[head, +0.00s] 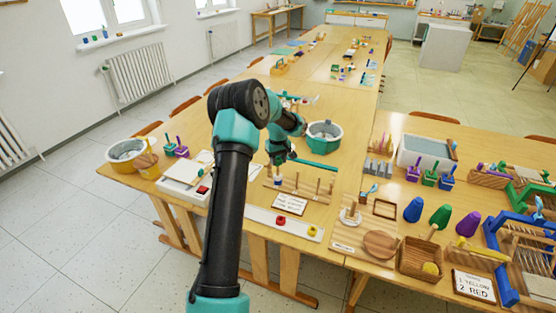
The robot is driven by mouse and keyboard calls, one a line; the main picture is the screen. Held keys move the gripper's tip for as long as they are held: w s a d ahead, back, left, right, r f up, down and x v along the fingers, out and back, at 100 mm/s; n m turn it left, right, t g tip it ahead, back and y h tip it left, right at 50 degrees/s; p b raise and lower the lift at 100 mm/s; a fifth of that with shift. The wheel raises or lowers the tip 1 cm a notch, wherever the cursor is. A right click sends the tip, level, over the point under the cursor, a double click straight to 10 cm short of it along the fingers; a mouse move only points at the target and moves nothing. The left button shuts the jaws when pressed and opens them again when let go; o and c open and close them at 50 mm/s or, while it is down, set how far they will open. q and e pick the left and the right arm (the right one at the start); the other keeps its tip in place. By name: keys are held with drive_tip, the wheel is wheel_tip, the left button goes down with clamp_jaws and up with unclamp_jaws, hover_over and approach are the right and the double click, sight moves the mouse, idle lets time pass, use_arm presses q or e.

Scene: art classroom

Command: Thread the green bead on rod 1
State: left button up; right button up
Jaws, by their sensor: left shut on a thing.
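My left arm reaches in from the bottom, and its gripper (280,157) is over the left part of the wooden rod board (301,187). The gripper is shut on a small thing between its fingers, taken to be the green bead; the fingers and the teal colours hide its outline. The board has several upright wooden rods; a blue and white piece (277,180) is at its left end, just under the gripper. A card with writing (290,204) lies in front. My right gripper is not in view.
A white strip holds a red bead (281,220) and a yellow bead (312,231) in front of the board. A teal bowl (324,135) stands behind, a teal bar (316,164) beside the gripper. A yellow-rimmed bowl (125,152) is at left; the right table is crowded.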

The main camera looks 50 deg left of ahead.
use_arm(q)
drive_tip(key=shift+f, duration=1.45)
idle(1.9)
idle(0.3)
drive_tip(key=o, duration=1)
drive_tip(key=shift+c, duration=0.2)
wheel_tip(320, 180, up, 18)
drive_tip(key=shift+f, duration=0.25)
idle(0.7)
